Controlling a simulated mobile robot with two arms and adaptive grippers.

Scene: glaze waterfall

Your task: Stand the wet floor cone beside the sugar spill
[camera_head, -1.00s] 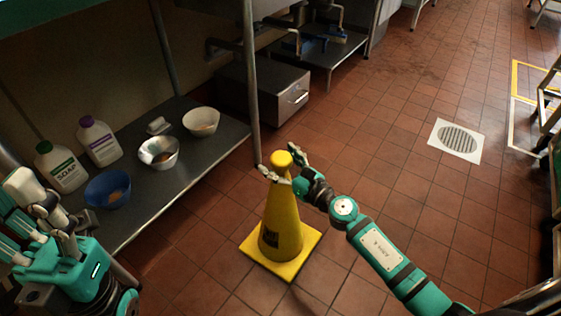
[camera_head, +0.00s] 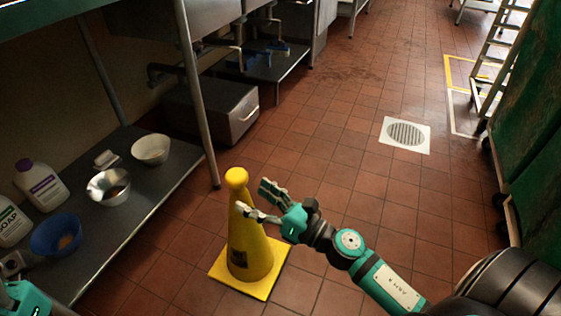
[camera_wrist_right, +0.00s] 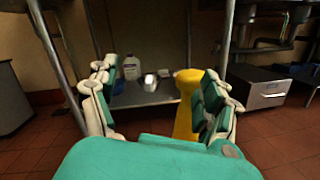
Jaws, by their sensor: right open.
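The yellow wet floor cone (camera_head: 252,250) stands upright on the tiled floor beside the low shelf, its square base flat. My right gripper (camera_head: 254,197) is open at the right of the cone's upper part, one fingertip overlapping its neck in the head view. In the right wrist view the cone (camera_wrist_right: 184,112) shows beyond the open right gripper (camera_wrist_right: 156,75), close to the right finger, which partly hides it. I cannot tell whether they touch. My left gripper (camera_head: 20,298) shows only in part at the lower left corner. I cannot make out a sugar spill.
A metal shelf (camera_head: 150,190) at the left holds soap bottles, a blue bowl (camera_head: 55,235), a metal bowl (camera_head: 107,187) and a pale bowl (camera_head: 150,149). A floor drain (camera_head: 405,134) lies right of open floor. A ladder (camera_head: 492,75) and green container (camera_head: 530,150) stand right.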

